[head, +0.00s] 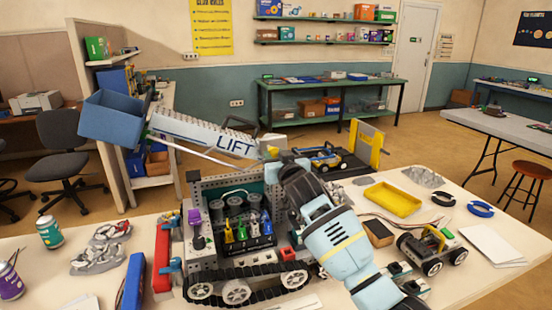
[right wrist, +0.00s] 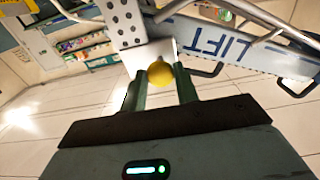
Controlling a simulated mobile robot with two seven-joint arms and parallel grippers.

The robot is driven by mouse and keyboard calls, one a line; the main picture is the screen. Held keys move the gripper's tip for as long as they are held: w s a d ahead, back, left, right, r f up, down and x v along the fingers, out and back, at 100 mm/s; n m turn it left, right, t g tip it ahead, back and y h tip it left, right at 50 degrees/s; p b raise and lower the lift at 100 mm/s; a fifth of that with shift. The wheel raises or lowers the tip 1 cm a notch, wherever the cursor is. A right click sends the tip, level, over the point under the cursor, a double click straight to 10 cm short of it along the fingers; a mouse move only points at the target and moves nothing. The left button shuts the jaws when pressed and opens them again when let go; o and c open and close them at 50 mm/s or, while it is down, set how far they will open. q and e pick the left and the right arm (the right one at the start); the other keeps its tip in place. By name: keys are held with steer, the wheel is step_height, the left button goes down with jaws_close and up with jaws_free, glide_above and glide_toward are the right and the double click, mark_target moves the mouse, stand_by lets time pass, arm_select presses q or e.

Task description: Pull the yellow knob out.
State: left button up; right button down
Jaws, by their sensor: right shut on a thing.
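The yellow knob (right wrist: 160,73) shows as a round ball between my right gripper's fingertips in the right wrist view, against a pale plate. In the head view it is a small yellow spot (head: 271,151) at the right end of the arm marked LIFT (head: 220,138). My right gripper (head: 284,160) reaches up to it from the lower right. In the right wrist view my right gripper (right wrist: 160,85) is shut on the knob, one finger on each side. The knob's stem is hidden. My left gripper is not in view.
The tracked robot (head: 235,235) under the LIFT arm stands on the pale table, with a blue bin (head: 115,118) at the arm's far end. To the right are a yellow tray (head: 392,199), a small wheeled robot (head: 432,248) and blue rings (head: 481,209).

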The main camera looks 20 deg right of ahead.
steer(key=c, duration=1.5)
jaws_free()
steer(key=shift+f, duration=0.35)
steer(key=o, duration=0.4)
steer(key=shift+s+r, duration=0.25)
steer(key=shift+s, duration=0.05)
steer(key=shift+o, duration=0.2)
steer(key=shift+w, duration=0.15)
steer(key=s, duration=0.8)
steer(key=shift+d+p, duration=0.15)
steer(key=shift+p, duration=0.3)
